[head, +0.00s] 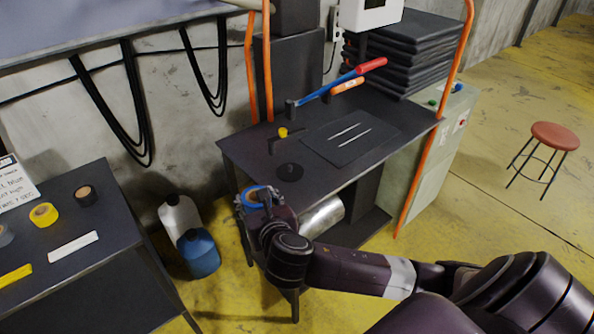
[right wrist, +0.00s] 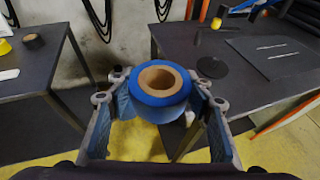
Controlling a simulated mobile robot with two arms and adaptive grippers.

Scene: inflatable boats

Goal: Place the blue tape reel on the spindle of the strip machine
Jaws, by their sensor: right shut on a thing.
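The blue tape reel (right wrist: 160,103) has a brown cardboard core and is held between the fingers of my right gripper (right wrist: 158,100). In the head view the reel (head: 256,188) shows as a blue ring at my right gripper (head: 262,199), just off the front left corner of the strip machine's dark top (head: 250,150). A flat black round plate (head: 290,172) sits on that top, and it also shows in the right wrist view (right wrist: 212,67). It may carry the spindle, but I cannot make out a post clearly. The reel is apart from it. My left gripper is not in view.
A yellow knob (head: 283,132), a dark pad with two pale strips (head: 352,151) and a blue and red lever (head: 340,84) are on the machine. Orange posts (head: 440,125) flank it. A side table (head: 90,245) holds other reels; bottles (head: 200,252) stand between.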

